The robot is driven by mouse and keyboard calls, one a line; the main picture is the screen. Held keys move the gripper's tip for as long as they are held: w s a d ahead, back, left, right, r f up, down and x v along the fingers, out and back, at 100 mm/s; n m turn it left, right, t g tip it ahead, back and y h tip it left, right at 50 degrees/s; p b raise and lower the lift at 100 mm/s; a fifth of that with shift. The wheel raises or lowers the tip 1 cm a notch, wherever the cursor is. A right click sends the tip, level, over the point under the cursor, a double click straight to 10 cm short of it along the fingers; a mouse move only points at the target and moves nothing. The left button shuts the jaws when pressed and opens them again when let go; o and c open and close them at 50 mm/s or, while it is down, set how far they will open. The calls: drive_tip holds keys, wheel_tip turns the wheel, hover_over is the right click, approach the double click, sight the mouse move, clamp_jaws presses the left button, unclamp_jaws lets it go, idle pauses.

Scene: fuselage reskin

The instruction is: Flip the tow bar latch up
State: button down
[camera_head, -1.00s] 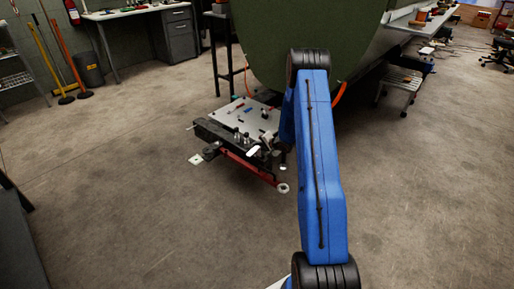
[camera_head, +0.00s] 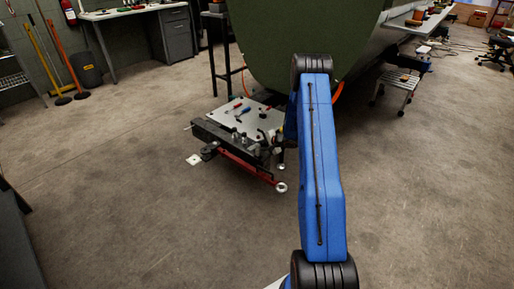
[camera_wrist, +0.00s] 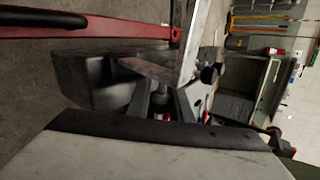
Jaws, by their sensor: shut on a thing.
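The red tow bar (camera_head: 245,169) lies along the front of the low cart, with a pale ring at its right end. It also crosses the top left of the wrist view (camera_wrist: 130,28). In the wrist view, my gripper (camera_wrist: 162,100) has its two dark fingers close around a small grey piece (camera_wrist: 160,104), which I take to be the tow bar latch. A flat grey bar (camera_wrist: 147,71) lies just beyond the fingertips. The latch's full shape and tilt are partly hidden. In the head view, my blue arm hides most of the gripper.
The low cart's grey top (camera_head: 238,116) carries several small tools. The large green fuselage (camera_head: 285,45) stands directly behind it. A step stool (camera_head: 399,82) is at the right, and a grey cabinet (camera_head: 175,34) is at the back.

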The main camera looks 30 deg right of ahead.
drive_tip(key=c, duration=1.6)
unclamp_jaws()
drive_tip(key=shift+f, duration=0.1)
drive_tip(key=shift+s+a, duration=0.1)
